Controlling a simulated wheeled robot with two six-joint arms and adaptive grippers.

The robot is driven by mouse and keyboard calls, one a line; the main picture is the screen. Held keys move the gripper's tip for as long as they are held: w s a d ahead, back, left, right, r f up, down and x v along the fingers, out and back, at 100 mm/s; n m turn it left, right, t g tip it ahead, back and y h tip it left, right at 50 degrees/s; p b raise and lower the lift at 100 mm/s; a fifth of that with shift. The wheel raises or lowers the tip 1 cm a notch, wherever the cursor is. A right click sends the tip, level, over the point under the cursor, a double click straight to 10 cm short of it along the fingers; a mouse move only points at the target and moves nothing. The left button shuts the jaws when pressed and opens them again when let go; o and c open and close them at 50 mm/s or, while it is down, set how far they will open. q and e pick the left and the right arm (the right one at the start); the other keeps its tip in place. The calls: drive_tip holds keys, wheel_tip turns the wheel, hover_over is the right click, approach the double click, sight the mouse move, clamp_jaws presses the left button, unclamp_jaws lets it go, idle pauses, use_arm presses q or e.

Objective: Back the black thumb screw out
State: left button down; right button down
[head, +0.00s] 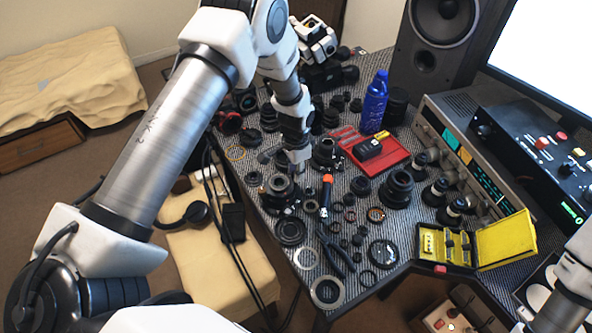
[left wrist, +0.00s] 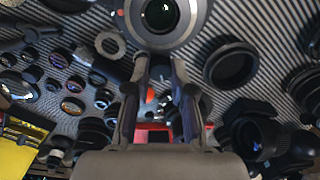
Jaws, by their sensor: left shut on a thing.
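My left gripper (head: 290,172) reaches down from above in the head view, beside a dark lens (head: 279,187) on the striped mat. In the left wrist view the fingertips (left wrist: 160,58) stand close together at the edge of a round grey lens body (left wrist: 190,28) with a dark glass centre. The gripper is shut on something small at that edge. I cannot make out the black thumb screw itself; the fingers hide that spot. My right gripper is out of view; only part of my right arm shows at the right edge.
Many lenses and rings crowd the mat. An orange-and-black tool (head: 326,193) lies right of the gripper. A red tray (head: 393,155), a blue bottle (head: 375,104) and an open yellow case (head: 506,242) stand farther right. A speaker (head: 437,40) is at the back.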

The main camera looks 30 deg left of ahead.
use_arm(q)
drive_tip(key=n, duration=0.4)
drive_tip(key=shift+n, duration=2)
drive_tip(key=c, duration=1)
unclamp_jaws()
wheel_tip(320, 180, up, 12)
drive_tip(key=shift+f, duration=0.1)
drive_tip(key=shift+o, duration=0.2)
